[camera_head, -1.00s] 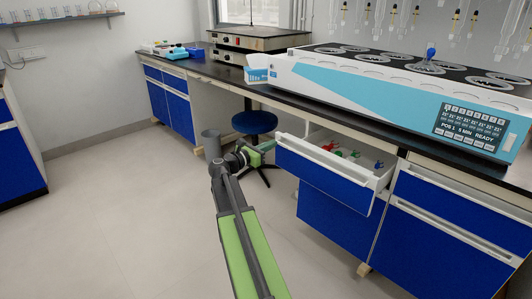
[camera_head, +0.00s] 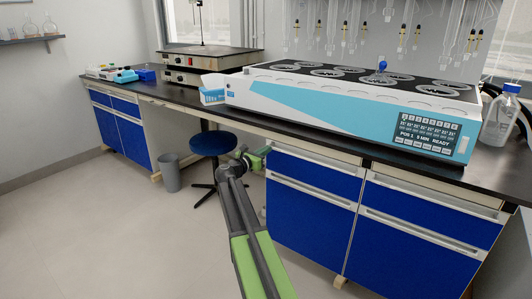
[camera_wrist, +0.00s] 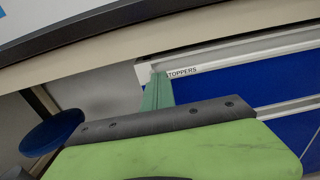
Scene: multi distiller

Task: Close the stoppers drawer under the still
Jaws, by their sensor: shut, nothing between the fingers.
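The stoppers drawer (camera_head: 315,175) is the blue top drawer under the still (camera_head: 350,100), at the left of the cabinet. In the head view its front looks flush with the fronts around it, and its inside is hidden. The wrist view shows its white upper edge with a label (camera_wrist: 182,72) reading "TOPPERS", the first letter covered. My gripper (camera_head: 266,150) is at the drawer's upper left corner. In the wrist view its green fingers (camera_wrist: 158,92) are shut and empty, at or against the white edge beside the label; exact contact is hard to tell.
A blue stool (camera_head: 213,144) and a grey bin (camera_head: 170,172) stand left of the cabinet, near my arm. More blue drawers (camera_head: 432,206) lie to the right. The floor (camera_head: 110,240) at front left is clear.

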